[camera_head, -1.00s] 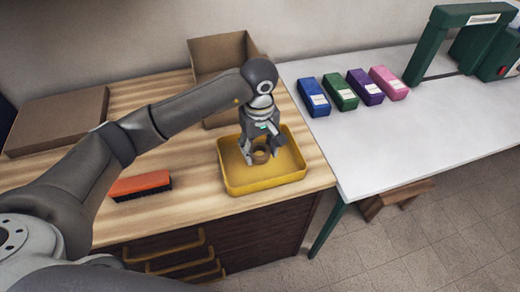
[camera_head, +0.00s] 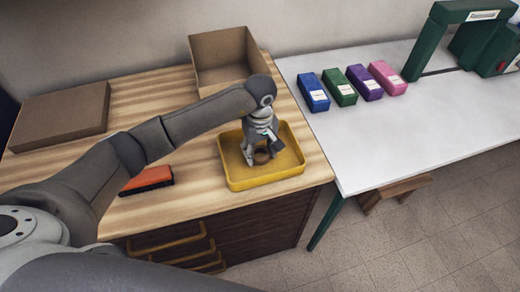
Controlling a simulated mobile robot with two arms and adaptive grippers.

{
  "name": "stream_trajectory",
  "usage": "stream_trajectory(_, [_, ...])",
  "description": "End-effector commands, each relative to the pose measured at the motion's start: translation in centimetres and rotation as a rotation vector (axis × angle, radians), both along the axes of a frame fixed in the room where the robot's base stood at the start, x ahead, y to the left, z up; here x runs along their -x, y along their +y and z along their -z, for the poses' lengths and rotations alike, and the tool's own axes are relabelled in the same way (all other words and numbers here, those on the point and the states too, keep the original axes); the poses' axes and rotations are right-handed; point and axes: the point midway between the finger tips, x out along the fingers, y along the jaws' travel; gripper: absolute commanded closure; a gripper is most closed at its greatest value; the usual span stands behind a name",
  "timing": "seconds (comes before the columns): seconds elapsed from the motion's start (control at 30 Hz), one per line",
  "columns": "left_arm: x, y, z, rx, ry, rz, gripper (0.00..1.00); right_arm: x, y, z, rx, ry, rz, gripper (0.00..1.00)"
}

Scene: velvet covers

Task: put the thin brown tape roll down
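The thin brown tape roll (camera_head: 261,158) is a small dark brown ring in the yellow tray (camera_head: 231,180). It shows low between the fingers of my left gripper (camera_head: 262,155), which points down into the tray. The fingers stand on either side of the roll and look closed on it. The roll is at or just above the tray floor; I cannot tell whether it touches. The fingers hide part of it. My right gripper is not in view.
A brush with an orange back (camera_head: 147,179) lies on the wooden top, partly behind my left arm. An open cardboard box (camera_head: 226,55) stands behind the tray. A flat brown box (camera_head: 62,112) lies at left. Blue (camera_head: 313,92), green, purple and pink boxes stand on the white table.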

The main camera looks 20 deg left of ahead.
Motion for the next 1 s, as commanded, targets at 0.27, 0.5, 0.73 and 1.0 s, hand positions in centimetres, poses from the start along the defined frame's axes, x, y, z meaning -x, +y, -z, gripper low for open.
stream_trajectory(0.27, [0.0, 0.0, 0.0, 0.000, 0.000, 0.000, 0.27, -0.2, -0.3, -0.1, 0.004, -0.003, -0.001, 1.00])
stream_trajectory(0.5, [0.0, 0.0, -0.3, 0.001, 0.001, 0.000, 0.27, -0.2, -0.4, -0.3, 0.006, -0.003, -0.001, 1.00])
stream_trajectory(0.73, [-0.2, 0.0, -3.1, 0.000, -0.008, 0.002, 0.27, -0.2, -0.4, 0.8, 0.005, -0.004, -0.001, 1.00])
stream_trajectory(1.0, [-0.2, 0.0, -9.0, 0.000, -0.006, 0.000, 0.27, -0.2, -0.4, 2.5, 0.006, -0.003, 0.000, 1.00])
